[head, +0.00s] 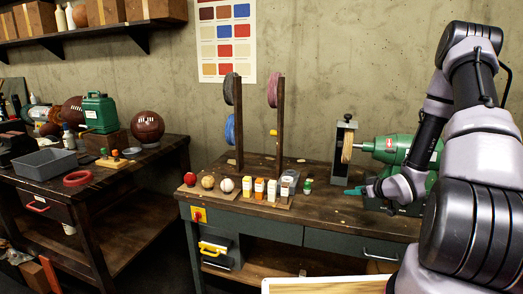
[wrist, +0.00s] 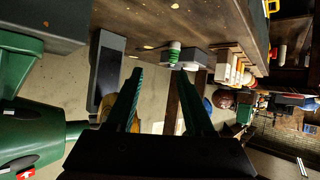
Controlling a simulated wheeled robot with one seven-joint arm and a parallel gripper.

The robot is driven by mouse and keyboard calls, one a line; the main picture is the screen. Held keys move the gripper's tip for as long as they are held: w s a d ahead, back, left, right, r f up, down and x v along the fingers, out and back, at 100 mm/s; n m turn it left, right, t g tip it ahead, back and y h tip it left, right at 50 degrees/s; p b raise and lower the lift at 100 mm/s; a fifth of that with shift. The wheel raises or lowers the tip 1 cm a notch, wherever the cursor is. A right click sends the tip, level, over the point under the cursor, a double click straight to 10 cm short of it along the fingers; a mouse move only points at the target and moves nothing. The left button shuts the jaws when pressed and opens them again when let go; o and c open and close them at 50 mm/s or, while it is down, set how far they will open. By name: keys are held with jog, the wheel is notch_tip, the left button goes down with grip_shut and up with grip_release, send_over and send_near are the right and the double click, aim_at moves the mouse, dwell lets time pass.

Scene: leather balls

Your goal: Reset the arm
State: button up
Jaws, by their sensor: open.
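My gripper (head: 372,190) is at the right of the workbench in the head view, low over its top, close in front of the green machine (head: 392,150). In the wrist view my gripper (wrist: 158,98) shows two dark green fingers spread apart with nothing between them. My arm (head: 440,110) comes in from the right edge and is bent, with its upper links raised. The green machine also shows at the left of the wrist view (wrist: 45,130). That wrist picture is turned over, with the bench top along its upper part.
The workbench (head: 330,218) carries a grey-framed wheel stand (head: 343,150), a small green-capped bottle (head: 307,186) and a board with balls and small bottles (head: 236,197). Two wooden posts (head: 279,125) stand behind. A second table with leather balls (head: 147,127) is at left.

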jog(key=s+d+r+m+g+h, duration=0.1)
jog(key=s+r+m+h, duration=0.15)
jog(key=r, duration=1.05)
jog(key=s+r+m+g+h, duration=0.1)
jog(key=s+r+m+h, duration=0.15)
jog(key=r, duration=1.05)
jog(key=s+a+r+m+y, duration=0.1)
jog(key=s+a+r, duration=0.3)
jog(key=s, duration=0.4)
jog(key=s+a+r+m+g+y, duration=0.1)
jog(key=s+a+r+m, duration=0.1)
jog(key=s, duration=0.6)
jog(key=s+a+r+m+g, duration=0.1)
jog(key=s+a+r, duration=0.4)
jog(key=s+r, duration=0.2)
jog(key=shift+s+a+y, duration=0.35)
jog(key=shift+s+y, duration=0.05)
jog(key=shift+s, duration=0.45)
